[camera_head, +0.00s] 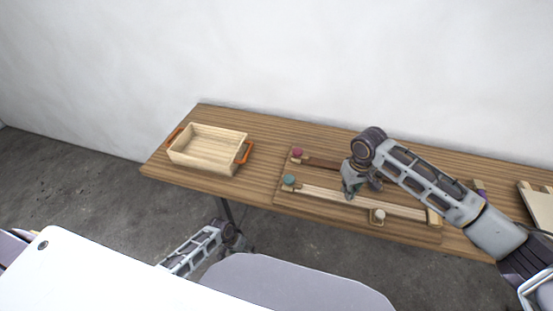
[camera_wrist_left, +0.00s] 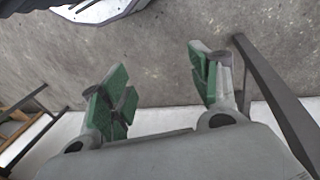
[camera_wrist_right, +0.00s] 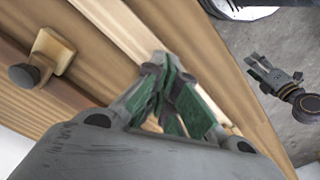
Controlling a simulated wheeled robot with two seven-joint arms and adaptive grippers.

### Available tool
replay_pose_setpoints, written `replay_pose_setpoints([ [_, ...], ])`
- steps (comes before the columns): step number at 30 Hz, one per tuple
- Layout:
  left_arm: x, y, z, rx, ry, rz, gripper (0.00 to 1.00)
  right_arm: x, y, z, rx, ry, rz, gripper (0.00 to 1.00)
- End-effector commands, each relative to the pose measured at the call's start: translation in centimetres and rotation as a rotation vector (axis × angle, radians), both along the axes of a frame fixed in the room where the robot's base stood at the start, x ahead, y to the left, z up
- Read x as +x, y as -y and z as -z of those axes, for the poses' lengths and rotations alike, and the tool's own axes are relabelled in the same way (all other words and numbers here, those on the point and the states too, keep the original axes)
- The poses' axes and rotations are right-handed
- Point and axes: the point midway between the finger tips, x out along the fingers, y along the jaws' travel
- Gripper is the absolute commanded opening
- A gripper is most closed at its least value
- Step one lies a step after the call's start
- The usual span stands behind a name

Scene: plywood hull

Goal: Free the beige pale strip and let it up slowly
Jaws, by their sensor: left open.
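The pale beige strip (camera_head: 322,193) lies along the front of a wooden board (camera_head: 285,200) on the table. A teal knob (camera_head: 289,180) is at its left end, and a cream knob on a small block (camera_head: 379,216) is at its front edge. My right gripper (camera_head: 353,193) is over the middle of the strip. In the right wrist view its fingers (camera_wrist_right: 163,68) are closed together, tips at the strip (camera_wrist_right: 125,30); whether they touch it I cannot tell. My left gripper (camera_head: 238,243) is open and empty, in front of the table and over the floor (camera_wrist_left: 160,90).
A dark brown strip (camera_head: 322,163) with a maroon knob (camera_head: 297,152) lies behind. A dark knob (camera_wrist_right: 24,76) with a wooden clip shows in the right wrist view. A wooden tray (camera_head: 208,167) with orange handles stands left. A pale panel (camera_head: 538,207) is far right.

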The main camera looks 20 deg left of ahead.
Motion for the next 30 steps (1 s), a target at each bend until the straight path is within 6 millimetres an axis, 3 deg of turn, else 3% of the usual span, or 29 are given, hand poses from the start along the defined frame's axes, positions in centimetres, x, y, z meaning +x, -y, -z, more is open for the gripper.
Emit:
replay_pose_setpoints([
  [12, 3.0, 4.3, -11.0, -0.142, -0.038, 0.138, 0.62, 0.0, 0.0, 0.0, 0.0, 0.0, 0.0, 0.0],
  [23, 3.5, 7.6, -21.5, -0.226, -0.047, 0.359, 0.62, 0.0, 0.0, 0.0, 0.0, 0.0, 0.0, 0.0],
  [30, 3.9, 8.9, -29.3, -0.235, -0.003, 0.574, 0.62, 0.0, 0.0, 0.0, 0.0, 0.0, 0.0, 0.0],
])
